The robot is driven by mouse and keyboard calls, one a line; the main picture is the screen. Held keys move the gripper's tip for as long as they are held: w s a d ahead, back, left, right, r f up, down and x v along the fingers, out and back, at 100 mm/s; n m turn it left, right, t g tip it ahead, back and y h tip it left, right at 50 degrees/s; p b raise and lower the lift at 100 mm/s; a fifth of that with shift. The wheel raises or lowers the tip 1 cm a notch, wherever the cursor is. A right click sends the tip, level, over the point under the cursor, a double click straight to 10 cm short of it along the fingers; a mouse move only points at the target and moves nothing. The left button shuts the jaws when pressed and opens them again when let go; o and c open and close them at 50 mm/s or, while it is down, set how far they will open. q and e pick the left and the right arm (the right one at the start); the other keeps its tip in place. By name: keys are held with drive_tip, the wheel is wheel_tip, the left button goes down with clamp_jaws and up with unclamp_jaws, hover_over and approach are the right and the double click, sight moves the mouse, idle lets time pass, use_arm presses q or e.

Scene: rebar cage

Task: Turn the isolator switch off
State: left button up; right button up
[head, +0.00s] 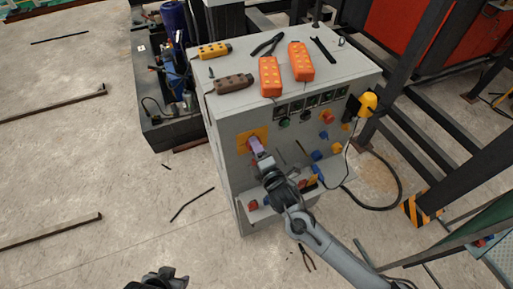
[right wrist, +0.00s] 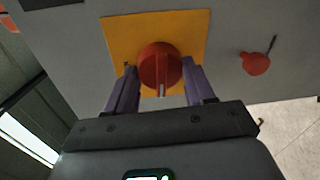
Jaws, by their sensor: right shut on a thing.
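The isolator switch is a red round knob (right wrist: 158,66) on a yellow square plate (right wrist: 117,40), seen close in the right wrist view. Its raised grip runs up and down in that view, with a pale mark at the lower end. The yellow plate (head: 243,146) also shows in the head view, on the upper left of the grey cabinet front. My right gripper (head: 255,146) covers the knob there. Its purple fingers (right wrist: 161,86) sit on both sides of the knob, shut on it. Part of my left arm (head: 160,279) shows at the bottom edge; its jaws cannot be made out.
The grey cabinet (head: 232,165) carries orange pendants (head: 301,61) and pliers (head: 267,44) on top. Other knobs and a yellow plug (head: 368,103) with a black cable stand to the right. Dark steel frames rise at right. The floor at left is mostly clear, with a few bars.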

drive_tip(key=shift+n, duration=0.5)
drive_tip(key=o, duration=1)
drive_tip(key=shift+o, duration=0.2)
drive_tip(key=v, duration=1)
drive_tip(key=shift+s, duration=0.4)
drive_tip(key=shift+d, duration=0.1)
